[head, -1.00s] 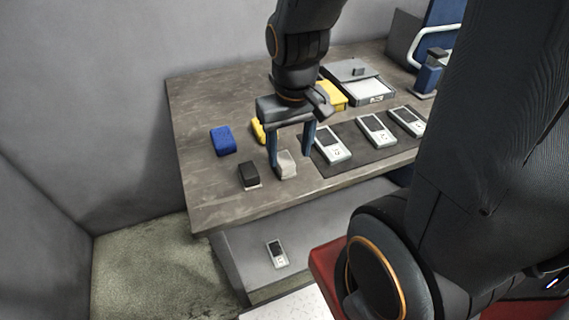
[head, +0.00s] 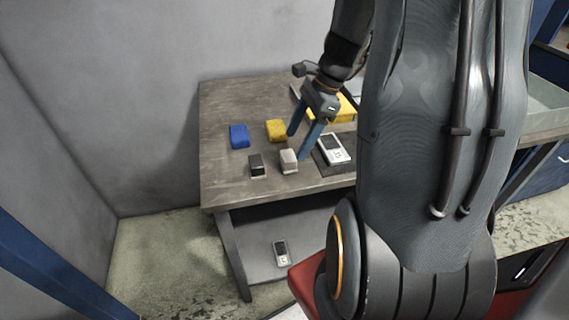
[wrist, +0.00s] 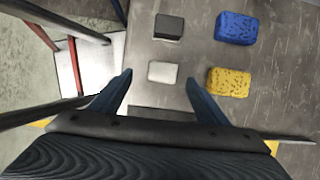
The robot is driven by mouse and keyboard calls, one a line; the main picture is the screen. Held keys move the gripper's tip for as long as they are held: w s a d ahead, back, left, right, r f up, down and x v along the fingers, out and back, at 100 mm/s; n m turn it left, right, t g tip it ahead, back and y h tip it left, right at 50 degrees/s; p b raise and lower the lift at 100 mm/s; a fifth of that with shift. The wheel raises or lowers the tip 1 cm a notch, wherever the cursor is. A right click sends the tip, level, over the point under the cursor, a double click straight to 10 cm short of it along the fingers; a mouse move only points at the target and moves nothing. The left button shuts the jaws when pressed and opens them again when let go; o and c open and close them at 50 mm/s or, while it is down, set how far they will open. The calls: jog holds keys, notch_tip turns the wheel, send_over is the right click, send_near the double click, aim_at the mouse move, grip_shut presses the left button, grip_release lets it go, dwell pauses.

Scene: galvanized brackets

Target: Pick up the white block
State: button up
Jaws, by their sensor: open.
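The white block (head: 289,161) stands on the grey-brown table near its front edge, between a black block on its left and a white handheld device on its right. It also shows in the wrist view (wrist: 162,72), ahead of my gripper and roughly between the lines of its two fingers. My gripper (head: 297,146) is open and empty, with its blue fingers pointing down close to the white block on its right and far side. In the wrist view the fingertips (wrist: 158,78) are spread wide. Whether a finger touches the block I cannot tell.
A black block (head: 256,165), a blue sponge (head: 239,136) and a yellow sponge (head: 276,130) lie nearby on the table (head: 225,175). A white device (head: 334,149) lies on a dark mat. Another device (head: 281,252) lies on the lower shelf. The table's left part is clear.

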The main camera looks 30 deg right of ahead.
aim_at(289, 155)
jog(key=shift+x, duration=1.2)
jog(key=shift+p+x, duration=0.7)
jog(key=shift+x, duration=1.65)
jog(key=shift+w+d+f, duration=0.1)
jog(key=shift+w+d, duration=0.05)
jog(key=shift+d, duration=0.05)
jog(key=c, duration=1.1)
jog(key=shift+c, duration=0.2)
notch_tip(289, 155, up, 10)
jog(key=shift+r+b, duration=0.1)
jog(key=shift+b, duration=0.45)
jog(key=o, duration=0.4)
jog(key=c, duration=0.3)
